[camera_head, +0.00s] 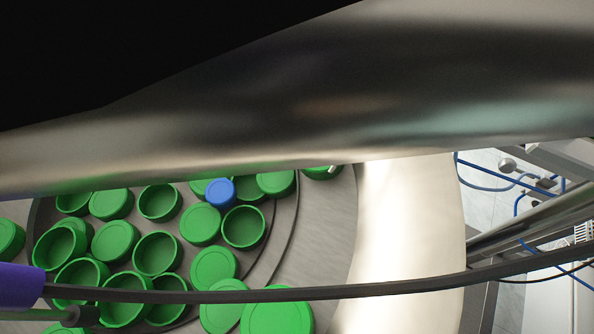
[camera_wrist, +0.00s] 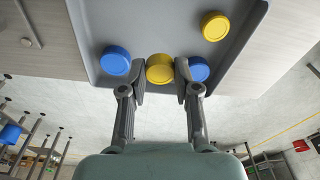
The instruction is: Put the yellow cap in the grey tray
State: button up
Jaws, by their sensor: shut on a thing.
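My gripper (camera_wrist: 161,78) is shut on a yellow cap (camera_wrist: 160,68), with one dark finger on each side of it. In the wrist view the held cap overlaps the near part of the grey tray (camera_wrist: 160,25). I cannot tell whether it touches the tray floor. Another yellow cap (camera_wrist: 214,26) lies in the tray at the upper right. A blue cap (camera_wrist: 116,60) lies left of the gripper, and a second blue cap (camera_wrist: 200,69) is partly hidden behind the right finger. My gripper and the tray do not show in the head view.
In the head view a round feeder holds many green caps (camera_head: 158,202) and one blue cap (camera_head: 220,192). A large metal surface blocks much of that view. In the wrist view the tray has bare floor beyond the held cap, and a pale floor (camera_wrist: 162,118) lies below its near edge.

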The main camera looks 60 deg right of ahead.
jog(key=shift+f+b, duration=1.1)
jog(key=shift+f, duration=1.4)
jog(key=o, duration=0.7)
notch_tip(320, 180, up, 12)
jog(key=a+p, duration=0.1)
jog(key=p, duration=0.5)
jog(key=shift+a, duration=0.2)
